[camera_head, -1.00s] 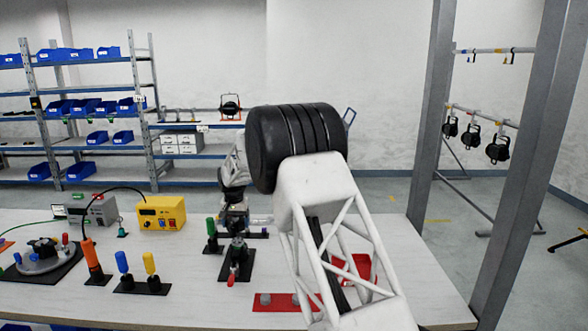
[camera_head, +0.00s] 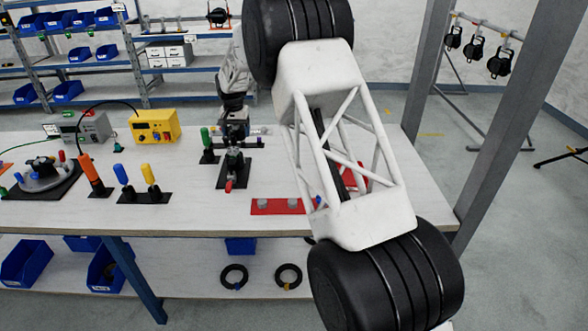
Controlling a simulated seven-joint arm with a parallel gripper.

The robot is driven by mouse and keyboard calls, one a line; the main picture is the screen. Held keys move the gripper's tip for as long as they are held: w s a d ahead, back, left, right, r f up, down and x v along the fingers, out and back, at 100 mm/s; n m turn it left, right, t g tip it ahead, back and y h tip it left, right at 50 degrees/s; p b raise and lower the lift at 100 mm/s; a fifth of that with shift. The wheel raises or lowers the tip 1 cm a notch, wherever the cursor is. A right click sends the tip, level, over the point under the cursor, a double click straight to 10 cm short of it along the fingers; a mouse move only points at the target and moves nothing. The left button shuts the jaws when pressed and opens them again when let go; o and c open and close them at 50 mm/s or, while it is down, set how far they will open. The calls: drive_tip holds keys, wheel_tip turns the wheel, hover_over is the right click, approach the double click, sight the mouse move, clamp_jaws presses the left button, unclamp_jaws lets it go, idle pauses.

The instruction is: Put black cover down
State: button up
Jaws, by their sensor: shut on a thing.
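My gripper (camera_head: 235,113) is small and dark at the end of my pale wrist, low over the back middle of the white table. My arm partly covers the view of it. It is shut on a dark piece, which I take for the black cover (camera_head: 237,128); its outline merges with the gripper and the parts behind. Just in front is a black-based fixture (camera_head: 232,178) with a metal clamp and a red-tipped handle. I cannot tell whether the cover touches the fixture.
A green-handled tool (camera_head: 206,142) stands close left of the gripper. Blue and yellow handles (camera_head: 137,178), an orange tool (camera_head: 91,172) and a yellow box (camera_head: 154,126) are further left. A red plate (camera_head: 280,206) lies in front on the right. Bare tabletop (camera_head: 190,213) lies along the front edge.

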drive_tip(key=s+d+f+m, duration=0.2)
drive_tip(key=s+d+m, duration=0.1)
drive_tip(key=d, duration=0.8)
drive_tip(key=s+d+f+m, duration=0.3)
drive_tip(key=s+d+m, duration=0.1)
drive_tip(key=d, duration=0.6)
drive_tip(key=shift+d+m, duration=0.35)
drive_tip(key=shift+m, duration=0.25)
drive_tip(key=shift+s, duration=0.1)
drive_tip(key=shift+f, duration=0.15)
drive_tip(key=shift+f, duration=3)
drive_tip(key=shift+f, duration=1.85)
drive_tip(key=shift+f, duration=0.15)
